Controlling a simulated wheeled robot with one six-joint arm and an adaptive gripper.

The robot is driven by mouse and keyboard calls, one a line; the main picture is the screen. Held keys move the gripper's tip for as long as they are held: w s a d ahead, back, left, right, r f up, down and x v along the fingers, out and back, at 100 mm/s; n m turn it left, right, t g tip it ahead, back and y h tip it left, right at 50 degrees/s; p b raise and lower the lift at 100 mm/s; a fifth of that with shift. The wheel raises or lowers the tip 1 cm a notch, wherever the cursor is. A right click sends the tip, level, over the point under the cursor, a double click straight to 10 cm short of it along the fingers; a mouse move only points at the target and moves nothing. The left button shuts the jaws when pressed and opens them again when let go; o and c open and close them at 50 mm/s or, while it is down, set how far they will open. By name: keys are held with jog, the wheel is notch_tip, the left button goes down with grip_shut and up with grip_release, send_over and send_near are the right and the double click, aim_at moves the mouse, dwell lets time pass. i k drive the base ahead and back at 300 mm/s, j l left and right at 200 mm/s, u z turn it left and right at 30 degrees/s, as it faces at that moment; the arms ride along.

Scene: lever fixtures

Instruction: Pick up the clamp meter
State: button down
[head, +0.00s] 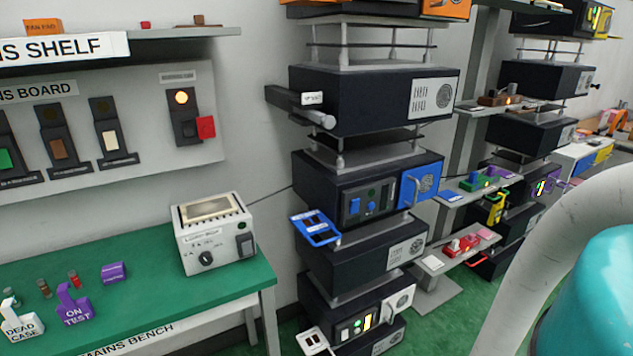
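I cannot single out the clamp meter with certainty. A small yellow and black upright device (495,208) stands by the shelves at the right of the head view. It may be a meter, but it is too small to tell. My gripper is out of view; only a pale and teal part of my arm shows at the lower right.
A green-topped bench (150,290) at lower left holds a grey box with a dial (215,235), a purple ON TEST stand (74,305) and a white DEAD CASE stand (20,322). A stack of black units (365,185) stands mid-view. Green floor shows right of it.

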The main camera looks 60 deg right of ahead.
aim_at(497, 208)
jog(key=z, duration=2.75)
